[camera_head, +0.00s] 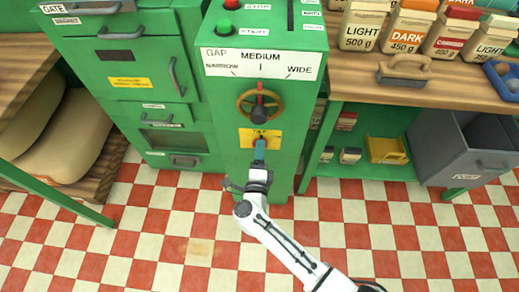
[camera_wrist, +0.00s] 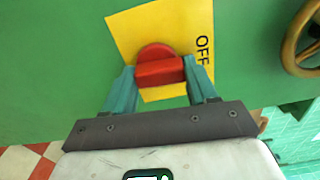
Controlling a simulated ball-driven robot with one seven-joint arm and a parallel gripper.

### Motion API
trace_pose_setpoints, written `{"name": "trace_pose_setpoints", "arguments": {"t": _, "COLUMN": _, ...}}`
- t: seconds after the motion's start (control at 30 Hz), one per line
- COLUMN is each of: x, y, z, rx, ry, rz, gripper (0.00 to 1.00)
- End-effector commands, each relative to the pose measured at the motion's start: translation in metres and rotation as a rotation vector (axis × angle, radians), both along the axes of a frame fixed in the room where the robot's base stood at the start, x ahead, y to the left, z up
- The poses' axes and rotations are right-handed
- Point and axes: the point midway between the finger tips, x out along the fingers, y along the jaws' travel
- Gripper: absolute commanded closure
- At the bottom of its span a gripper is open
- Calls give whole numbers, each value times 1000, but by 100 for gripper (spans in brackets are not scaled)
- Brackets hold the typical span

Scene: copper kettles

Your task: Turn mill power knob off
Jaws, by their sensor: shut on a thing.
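The mill power knob (camera_wrist: 160,66) is red and sits on a yellow plate (camera_wrist: 130,27) marked "OFF" on its right side in the wrist view. The plate also shows on the front of the green mill cabinet in the head view (camera_head: 245,137), below the gap wheel. My gripper (camera_wrist: 161,86) has its teal fingers on either side of the knob's raised bar, shut on it. In the head view my gripper (camera_head: 260,150) covers most of the knob and part of the plate's lettering.
A brass gap wheel (camera_head: 260,104) with a dark hub and red pointer sits just above the plate. Green drawers (camera_head: 130,75) with handles are at left. A counter with labelled bags (camera_head: 411,28) and a grey bin (camera_head: 455,140) are at right. Checkered floor in front is clear.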

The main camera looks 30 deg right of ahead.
Motion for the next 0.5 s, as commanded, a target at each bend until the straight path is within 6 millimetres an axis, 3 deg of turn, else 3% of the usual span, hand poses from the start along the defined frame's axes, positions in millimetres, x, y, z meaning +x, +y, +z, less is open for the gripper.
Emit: {"name": "trace_pose_setpoints", "arguments": {"t": 0.5, "x": 0, "y": 1, "z": -1, "rx": -83, "ry": 49, "rz": 2, "gripper": 73}}
